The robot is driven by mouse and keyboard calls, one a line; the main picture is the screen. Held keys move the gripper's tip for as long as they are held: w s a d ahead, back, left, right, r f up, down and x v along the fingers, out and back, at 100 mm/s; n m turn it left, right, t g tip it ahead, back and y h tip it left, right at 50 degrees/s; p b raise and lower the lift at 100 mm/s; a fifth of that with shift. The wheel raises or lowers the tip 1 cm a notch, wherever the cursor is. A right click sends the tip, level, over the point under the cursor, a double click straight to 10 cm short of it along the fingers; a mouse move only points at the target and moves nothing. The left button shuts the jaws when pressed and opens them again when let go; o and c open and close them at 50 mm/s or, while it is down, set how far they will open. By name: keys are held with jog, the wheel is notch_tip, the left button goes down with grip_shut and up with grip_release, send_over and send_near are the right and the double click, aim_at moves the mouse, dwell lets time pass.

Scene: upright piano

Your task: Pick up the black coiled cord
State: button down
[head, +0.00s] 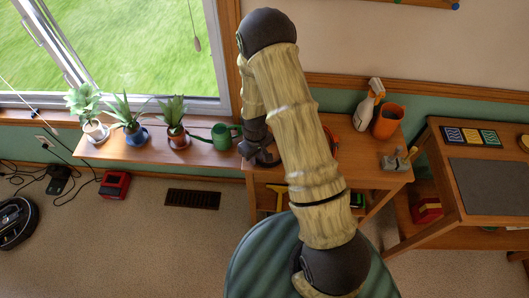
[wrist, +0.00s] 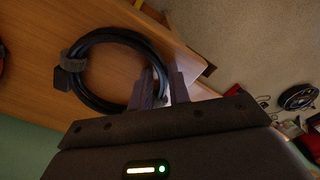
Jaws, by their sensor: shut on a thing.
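The black coiled cord (wrist: 92,100) shows in the wrist view as a ring with a dark strap at its left, over the wooden tabletop. My gripper (wrist: 161,84) is shut on the right side of the ring, with one finger on each side of the strands. I cannot tell whether the cord rests on the wood or is slightly above it. In the head view my gripper (head: 262,154) is at the left end of the wooden table (head: 365,172). I cannot make out the cord there.
A spray bottle (head: 368,104) and an orange pot (head: 387,121) stand at the table's back right. A green watering can (head: 222,136) and several potted plants line the sill shelf (head: 140,148) to the left. A green round seat (head: 262,262) is in front.

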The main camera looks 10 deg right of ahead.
notch_tip(320, 180, up, 10)
jog(key=shift+b, duration=0.35)
dwell(0.7)
dwell(0.9)
